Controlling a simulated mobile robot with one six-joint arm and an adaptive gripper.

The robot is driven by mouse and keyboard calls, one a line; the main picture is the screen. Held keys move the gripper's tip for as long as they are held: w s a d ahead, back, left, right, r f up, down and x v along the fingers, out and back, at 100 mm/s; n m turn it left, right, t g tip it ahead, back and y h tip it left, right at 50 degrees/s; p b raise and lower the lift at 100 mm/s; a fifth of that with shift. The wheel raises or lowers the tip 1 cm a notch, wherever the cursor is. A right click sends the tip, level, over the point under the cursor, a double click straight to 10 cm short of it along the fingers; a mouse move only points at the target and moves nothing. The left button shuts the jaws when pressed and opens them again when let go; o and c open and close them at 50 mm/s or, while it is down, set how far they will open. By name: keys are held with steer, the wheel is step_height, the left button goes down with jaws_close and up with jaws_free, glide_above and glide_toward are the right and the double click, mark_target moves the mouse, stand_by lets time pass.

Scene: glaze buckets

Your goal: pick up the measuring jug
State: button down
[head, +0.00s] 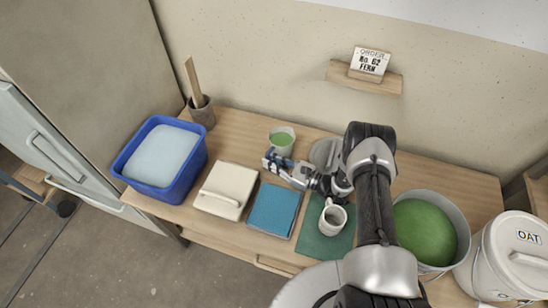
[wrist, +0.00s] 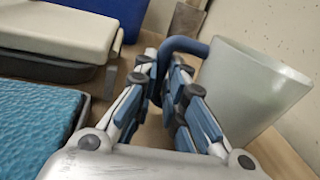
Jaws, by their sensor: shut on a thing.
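The measuring jug (head: 283,138) is a pale, tapered cup with green inside, near the back of the wooden table in the head view. In the wrist view the jug (wrist: 250,95) shows as a frosted grey-white wall with a dark blue handle (wrist: 185,45). My gripper (head: 271,161) reaches it from the front. In the wrist view my gripper (wrist: 173,75) has its blue-padded fingers on either side of the handle, shut on it. The jug looks about upright. I cannot tell whether its base touches the table.
A blue tub (head: 161,158), a cream-lidded box (head: 226,191) and a blue-topped tray (head: 273,209) stand left and in front. A white mug (head: 333,217) sits on a green mat (head: 322,247). A green-filled bucket (head: 425,232) and an OAT bucket (head: 505,258) are right.

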step_height(320, 180, up, 20)
steer(key=p, duration=0.7)
stand_by(0.8)
stand_by(0.8)
stand_by(0.7)
steer(key=s+d+r+t, duration=0.1)
steer(key=s+d+r, duration=0.7)
steer(key=d, duration=0.3)
steer(key=shift+r+m+h, duration=0.4)
steer(key=shift+r, duration=0.4)
